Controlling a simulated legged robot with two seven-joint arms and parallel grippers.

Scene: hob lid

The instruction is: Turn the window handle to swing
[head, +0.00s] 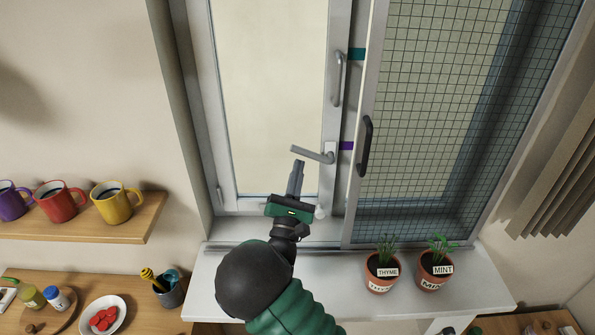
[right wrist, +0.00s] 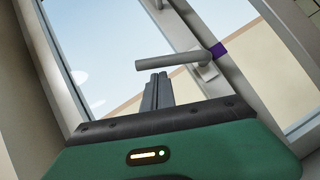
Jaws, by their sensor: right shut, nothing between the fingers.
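The grey window handle (head: 314,154) sits on the right side of the window sash frame, beside a purple mark (head: 346,146). Its lever points left, close to level, with a slight tilt. It also shows in the right wrist view (right wrist: 170,61), with its base plate on the frame. My right gripper (head: 299,165) is shut and empty, with its fingertips just below the lever; I cannot tell whether they touch it. In the right wrist view the fingers (right wrist: 158,78) lie under the lever. My left gripper is not in view.
A fixed pull handle (head: 339,78) is above, near a teal mark (head: 357,54). A mesh screen (head: 450,100) with a black handle (head: 365,146) stands to the right. Potted thyme (head: 382,270) and mint (head: 435,268) stand on the sill. Mugs (head: 112,204) line a shelf at left.

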